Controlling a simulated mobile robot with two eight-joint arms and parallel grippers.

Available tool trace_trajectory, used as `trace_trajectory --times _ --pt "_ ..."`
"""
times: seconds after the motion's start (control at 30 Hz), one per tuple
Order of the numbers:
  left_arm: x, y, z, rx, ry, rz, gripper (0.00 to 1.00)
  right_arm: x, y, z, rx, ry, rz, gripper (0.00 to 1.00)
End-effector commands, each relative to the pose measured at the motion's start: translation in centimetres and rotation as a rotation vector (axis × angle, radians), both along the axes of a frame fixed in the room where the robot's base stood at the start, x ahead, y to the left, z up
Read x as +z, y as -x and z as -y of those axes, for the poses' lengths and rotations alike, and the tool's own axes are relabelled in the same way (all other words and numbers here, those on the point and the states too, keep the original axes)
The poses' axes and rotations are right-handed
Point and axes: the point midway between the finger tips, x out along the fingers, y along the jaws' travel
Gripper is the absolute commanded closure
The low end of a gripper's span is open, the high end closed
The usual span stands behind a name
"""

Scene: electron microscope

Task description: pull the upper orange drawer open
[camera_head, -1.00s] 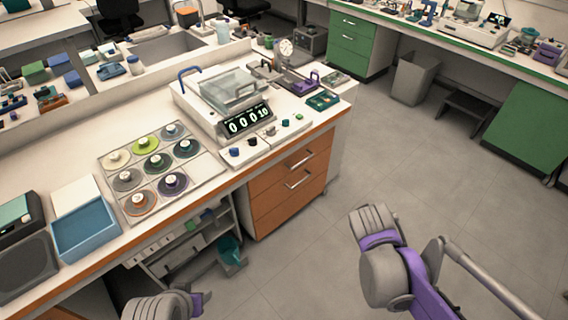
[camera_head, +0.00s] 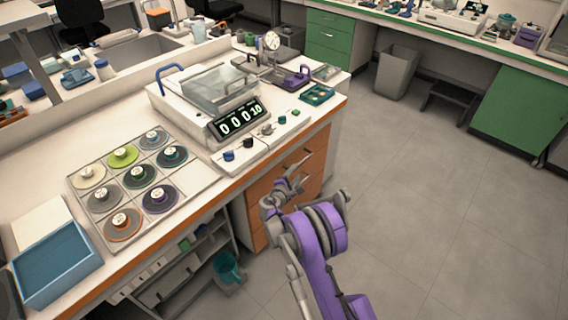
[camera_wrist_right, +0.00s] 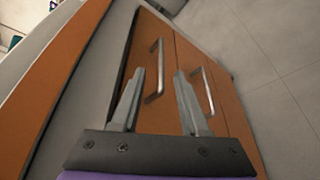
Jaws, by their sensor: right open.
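The upper orange drawer (camera_head: 312,148) is in the cabinet under the white counter and appears closed. In the right wrist view its front (camera_wrist_right: 143,48) lies nearest the counter edge, with a silver bar handle (camera_wrist_right: 155,72). My right gripper (camera_head: 295,178) is in front of the orange drawers and partly covers them in the head view. In the right wrist view my right gripper (camera_wrist_right: 159,82) is open and empty. The upper handle shows between its fingertips, seemingly beyond them; I cannot tell the exact gap. My left gripper is not in view.
A lower orange drawer (camera_wrist_right: 190,75) with its own silver handle (camera_wrist_right: 208,92) is beside the upper one. A balance (camera_head: 205,95) stands on the counter above. An open shelf with a teal bin (camera_head: 227,267) is left of the drawers. The floor (camera_head: 410,190) to the right is clear.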

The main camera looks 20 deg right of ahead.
Motion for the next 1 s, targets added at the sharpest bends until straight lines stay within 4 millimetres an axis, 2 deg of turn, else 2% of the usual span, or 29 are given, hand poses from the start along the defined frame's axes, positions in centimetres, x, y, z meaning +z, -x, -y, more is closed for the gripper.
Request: trace_trajectory --times 0.07,0.27,0.7,1.0 --pt "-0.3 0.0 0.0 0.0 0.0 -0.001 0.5 -1.1 -0.2 0.2 0.007 0.026 -0.007 0.55" --pt "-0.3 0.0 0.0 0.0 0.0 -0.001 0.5 -1.6 -1.2 1.4 0.009 0.04 -0.01 0.55" --pt "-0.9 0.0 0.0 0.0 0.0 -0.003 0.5 -3.3 -6.3 6.9 0.009 0.037 -0.01 0.55" --pt "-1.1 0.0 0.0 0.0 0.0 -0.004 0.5 -3.5 -7.2 8.1 0.009 0.036 -0.009 0.55"
